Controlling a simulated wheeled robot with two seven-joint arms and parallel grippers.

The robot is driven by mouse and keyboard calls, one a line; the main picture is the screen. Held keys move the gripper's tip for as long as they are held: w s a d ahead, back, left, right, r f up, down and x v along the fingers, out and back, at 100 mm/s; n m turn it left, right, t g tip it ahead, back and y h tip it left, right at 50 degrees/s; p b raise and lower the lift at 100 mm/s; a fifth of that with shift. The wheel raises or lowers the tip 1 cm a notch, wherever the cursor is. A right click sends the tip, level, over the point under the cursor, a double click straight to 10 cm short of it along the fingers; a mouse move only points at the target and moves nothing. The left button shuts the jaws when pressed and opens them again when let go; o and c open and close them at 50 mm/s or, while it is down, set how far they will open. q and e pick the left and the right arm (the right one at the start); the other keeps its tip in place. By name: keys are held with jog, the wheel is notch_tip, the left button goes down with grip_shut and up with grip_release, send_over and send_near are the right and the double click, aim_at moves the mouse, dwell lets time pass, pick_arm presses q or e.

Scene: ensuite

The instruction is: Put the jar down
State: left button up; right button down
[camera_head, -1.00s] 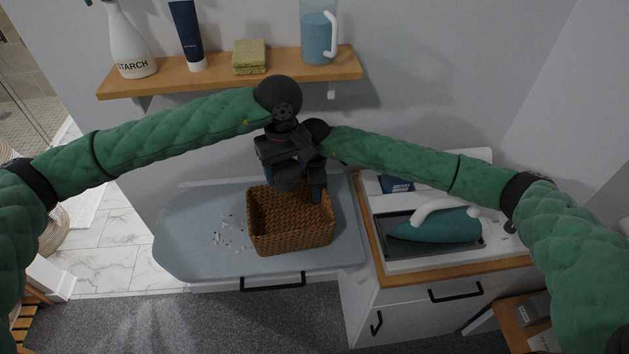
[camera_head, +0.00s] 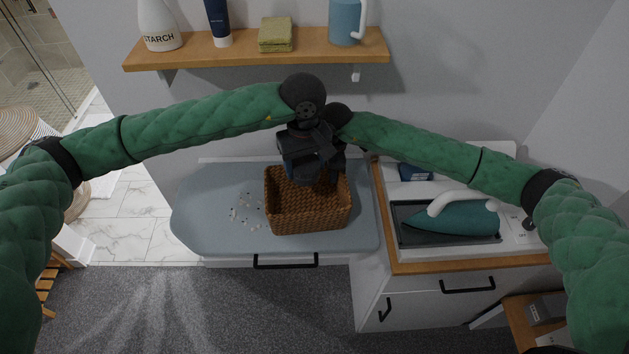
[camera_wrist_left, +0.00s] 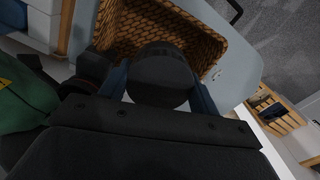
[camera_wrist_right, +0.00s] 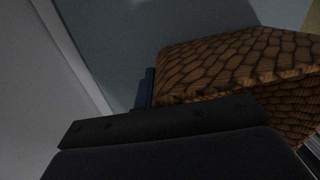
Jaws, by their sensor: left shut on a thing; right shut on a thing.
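The dark, round-topped jar (camera_wrist_left: 160,72) sits between the blue-sided fingers of my left gripper (camera_wrist_left: 162,92) in the left wrist view. My left gripper is shut on it. In the head view the left gripper (camera_head: 308,165) is over the back part of a brown wicker basket (camera_head: 310,218), and the jar is hard to make out there. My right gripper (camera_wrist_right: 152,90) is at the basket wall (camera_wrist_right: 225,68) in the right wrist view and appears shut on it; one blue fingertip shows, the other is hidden. Whether the jar touches the basket cannot be told.
The basket stands on a pale blue ironing board (camera_head: 205,205) with several small white bits to its left. A teal iron (camera_head: 455,220) rests on the counter at right. A wooden shelf (camera_head: 255,48) with bottles and sponges is above the arms.

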pick_arm(q)
jog(key=n, duration=0.2)
send_over(308, 208)
jog(key=s, duration=0.1)
jog(key=f, duration=0.5)
jog(key=shift+a+f, duration=0.15)
jog(key=shift+a, duration=0.15)
jog(key=f+n, duration=0.1)
jog(key=f, duration=0.2)
jog(key=f+n, duration=0.1)
jog(key=f, duration=0.3)
jog(key=w+f+n, duration=0.1)
jog(key=f, duration=0.2)
jog(key=shift+d+f, duration=0.25)
jog(key=shift+f, duration=0.1)
jog(key=o, duration=1.1)
